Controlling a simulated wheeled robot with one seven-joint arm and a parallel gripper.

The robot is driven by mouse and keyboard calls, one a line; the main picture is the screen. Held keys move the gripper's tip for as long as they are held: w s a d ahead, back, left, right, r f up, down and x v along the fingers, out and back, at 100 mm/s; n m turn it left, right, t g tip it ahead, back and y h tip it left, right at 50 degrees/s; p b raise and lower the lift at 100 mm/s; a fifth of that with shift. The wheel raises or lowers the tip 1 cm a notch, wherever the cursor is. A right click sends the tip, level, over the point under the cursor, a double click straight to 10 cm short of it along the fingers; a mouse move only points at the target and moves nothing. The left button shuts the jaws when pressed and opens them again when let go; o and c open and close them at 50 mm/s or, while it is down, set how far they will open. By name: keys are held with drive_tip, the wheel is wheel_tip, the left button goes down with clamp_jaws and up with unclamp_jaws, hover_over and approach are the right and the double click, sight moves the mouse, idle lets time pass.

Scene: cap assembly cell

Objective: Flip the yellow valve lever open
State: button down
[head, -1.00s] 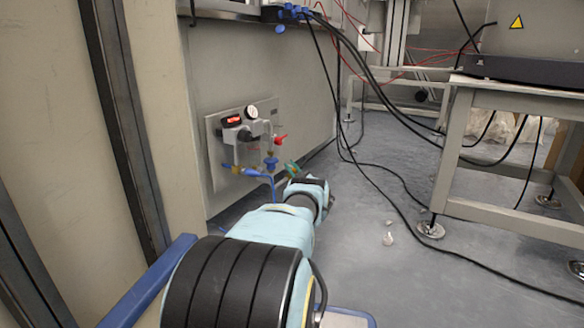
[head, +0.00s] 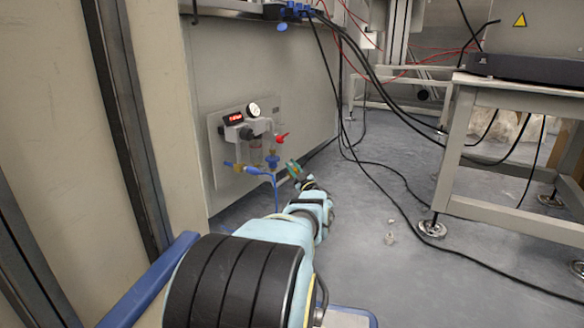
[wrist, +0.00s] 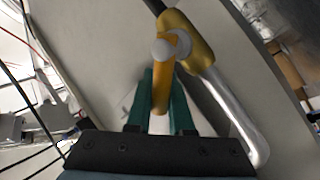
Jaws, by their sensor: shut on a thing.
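The yellow valve lever (wrist: 160,88) shows in the wrist view between the green fingers of my gripper (wrist: 164,78), which is shut on it. The lever is joined by a round grey pivot to a brass valve body (wrist: 186,38), with a silver pipe (wrist: 230,110) running down to the right. In the head view my gripper (head: 294,170) is just right of the wall panel's lower right side. The lever is too small to make out there.
A wall panel (head: 219,165) carries a gauge (head: 253,110), a red display (head: 233,118), a red handle (head: 280,138) and blue fittings (head: 272,160). Black cables (head: 395,205) hang down and cross the floor at right. A metal table (head: 500,217) stands right.

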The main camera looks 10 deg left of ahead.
drive_tip(key=c, duration=0.8)
unclamp_jaws()
drive_tip(key=shift+s, duration=0.1)
drive_tip(key=shift+s+d+p, duration=0.35)
drive_tip(key=shift+d+p, duration=0.1)
drive_tip(key=shift+p, duration=0.45)
drive_tip(key=p+v, duration=0.6)
drive_tip(key=v, duration=0.3)
drive_tip(key=shift+s+d+f, duration=0.15)
drive_tip(key=shift+s+f, duration=0.05)
drive_tip(key=shift+f, duration=0.15)
